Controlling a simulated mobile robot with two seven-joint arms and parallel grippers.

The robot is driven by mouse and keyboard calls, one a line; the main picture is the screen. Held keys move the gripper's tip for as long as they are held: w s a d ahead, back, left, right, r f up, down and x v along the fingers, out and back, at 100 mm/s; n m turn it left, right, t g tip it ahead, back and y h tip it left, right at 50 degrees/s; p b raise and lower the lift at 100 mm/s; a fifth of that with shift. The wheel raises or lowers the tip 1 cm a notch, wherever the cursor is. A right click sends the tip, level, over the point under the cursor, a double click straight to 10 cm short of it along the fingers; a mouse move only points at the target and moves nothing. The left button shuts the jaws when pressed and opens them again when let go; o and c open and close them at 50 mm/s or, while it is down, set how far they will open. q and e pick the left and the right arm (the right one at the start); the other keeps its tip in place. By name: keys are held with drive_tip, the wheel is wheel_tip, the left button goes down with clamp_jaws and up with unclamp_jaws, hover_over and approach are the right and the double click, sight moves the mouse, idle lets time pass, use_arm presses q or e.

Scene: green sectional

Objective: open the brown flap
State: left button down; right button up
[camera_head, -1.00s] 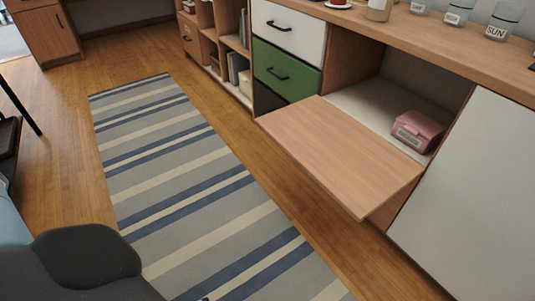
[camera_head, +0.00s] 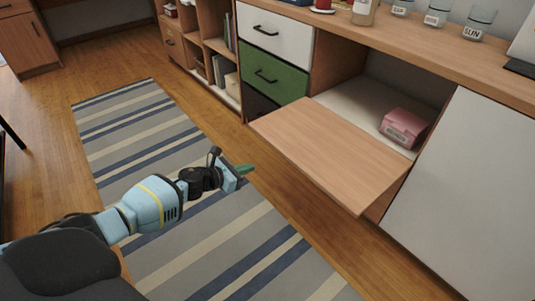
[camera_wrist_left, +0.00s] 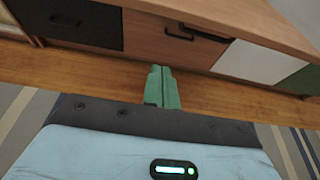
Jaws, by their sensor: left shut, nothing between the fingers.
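The brown flap (camera_head: 335,150) of the wooden cabinet is folded down and lies about level, open in front of its compartment. My left gripper (camera_head: 247,170) is over the striped rug, to the left of the flap and apart from it. Its green fingers are shut with nothing between them, and they also show in the left wrist view (camera_wrist_left: 162,88), pointing toward cabinet fronts across the wooden floor. My right gripper is not in view.
A pink box (camera_head: 403,128) sits inside the open compartment. A green drawer (camera_head: 274,70) and a white drawer (camera_head: 275,32) are shut, left of it. A white door (camera_head: 455,190) is on the right. Canisters (camera_head: 437,15) stand on the top. The striped rug (camera_head: 130,130) is clear.

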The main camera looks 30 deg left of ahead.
use_arm(q)
drive_tip(key=f+b+x, duration=0.1)
drive_tip(key=b+x, duration=0.4)
drive_tip(key=x, duration=0.5)
wheel_tip(320, 180, up, 5)
drive_tip(key=p, duration=0.3)
drive_tip(key=shift+f, duration=0.1)
wheel_tip(320, 180, up, 10)
drive_tip(key=w+p, duration=0.1)
drive_tip(key=p, duration=0.3)
drive_tip(key=shift+d+p, duration=0.25)
drive_tip(key=shift+p, duration=0.1)
drive_tip(key=shift+w+f, duration=0.1)
drive_tip(key=shift+f, duration=0.05)
